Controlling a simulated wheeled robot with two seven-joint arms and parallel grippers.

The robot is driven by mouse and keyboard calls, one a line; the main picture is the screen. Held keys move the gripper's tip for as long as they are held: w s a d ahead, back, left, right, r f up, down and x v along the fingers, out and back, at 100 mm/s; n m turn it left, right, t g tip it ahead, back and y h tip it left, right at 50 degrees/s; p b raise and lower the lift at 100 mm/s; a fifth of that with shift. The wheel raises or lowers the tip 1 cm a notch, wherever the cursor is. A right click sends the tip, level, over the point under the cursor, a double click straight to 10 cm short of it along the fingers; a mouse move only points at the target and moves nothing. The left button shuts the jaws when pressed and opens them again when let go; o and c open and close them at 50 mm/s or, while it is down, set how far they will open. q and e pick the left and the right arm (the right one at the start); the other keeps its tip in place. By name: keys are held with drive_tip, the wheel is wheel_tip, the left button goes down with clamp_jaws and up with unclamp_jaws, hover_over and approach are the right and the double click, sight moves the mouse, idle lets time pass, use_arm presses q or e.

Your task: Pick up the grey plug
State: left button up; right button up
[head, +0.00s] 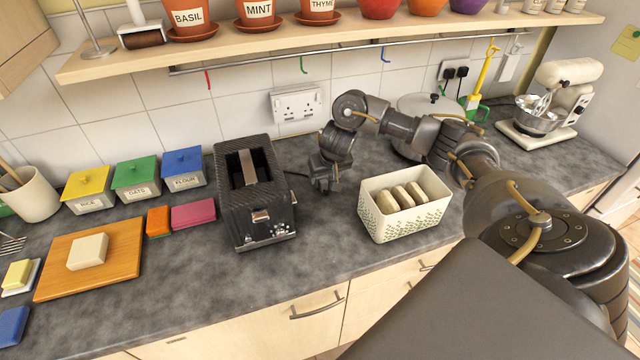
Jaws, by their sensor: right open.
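My right gripper (325,186) points down just above or at the worktop, to the right of the toaster (256,190). It is open, though its dark fingers are small and hard to make out. A thin dark cord leaves the toaster's right side and runs toward the gripper. I cannot make out a grey plug; the gripper may hide it at the cord's end. A white double wall socket (297,104) with nothing plugged in is on the tiles behind the gripper. My left gripper is not in view.
A cream basket (404,221) with bread rolls stands right of the gripper. A second socket (458,72) holds black plugs. Coloured tins, a wooden board (100,262) and sponges lie left. A shelf (330,40) with pots and a hook rail overhang the back.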

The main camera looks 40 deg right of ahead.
sight(325, 183)
drive_tip(key=shift+b+x, duration=0.3)
drive_tip(key=shift+x, duration=0.7)
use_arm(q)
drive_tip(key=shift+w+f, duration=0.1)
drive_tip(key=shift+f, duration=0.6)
use_arm(e)
drive_tip(key=shift+d, duration=0.1)
drive_tip(key=b+x, duration=0.1)
drive_tip(key=x, duration=0.3)
drive_tip(key=shift+w+d+f, duration=0.1)
drive_tip(key=shift+d, duration=0.1)
drive_tip(key=shift+w+d+f+b, duration=0.1)
drive_tip(key=shift+w+f+b, duration=0.1)
drive_tip(key=shift+f+b, duration=0.15)
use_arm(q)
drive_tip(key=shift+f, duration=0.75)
use_arm(e)
drive_tip(key=shift+c, duration=1)
drive_tip(key=c, duration=0.8)
